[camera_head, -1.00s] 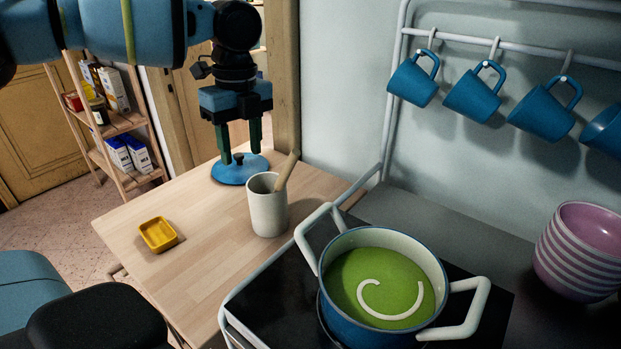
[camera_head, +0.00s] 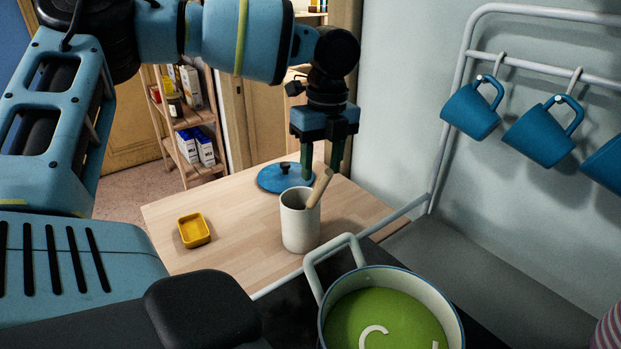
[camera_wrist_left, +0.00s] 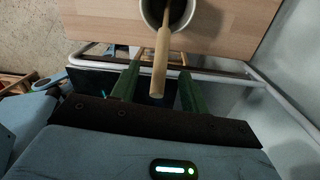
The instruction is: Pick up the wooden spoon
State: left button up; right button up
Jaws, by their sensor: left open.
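The wooden spoon (camera_head: 319,188) stands tilted in a white cup (camera_head: 299,226) on the wooden table, its handle pointing up and right. Its lower end is hidden inside the cup. My left gripper (camera_head: 321,174) points down, open, at the top of the handle. In the left wrist view, the spoon's handle (camera_wrist_left: 160,65) lies between the two green fingers of the left gripper (camera_wrist_left: 157,80), with gaps on both sides. My right gripper is not in view.
A blue lid (camera_head: 272,180) lies behind the cup, and a yellow dish (camera_head: 194,230) sits to its left. A pot of green soup (camera_head: 388,320) stands in front right. Blue mugs (camera_head: 541,135) hang from a rail. Bare table (camera_head: 245,235) lies between dish and cup.

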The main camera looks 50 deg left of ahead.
aim_at(319, 199)
pick_arm(q)
jog(key=shift+s+a+f+p, duration=0.1)
jog(key=shift+f+p, duration=0.1)
jog(key=shift+f, duration=1.2)
jog(key=shift+s+f+p, duration=0.1)
jog(key=shift+f+p, duration=0.05)
jog(key=shift+f, duration=1.25)
grip_shut()
jog(key=shift+r, duration=0.1)
notch_tip(319, 199, up, 18)
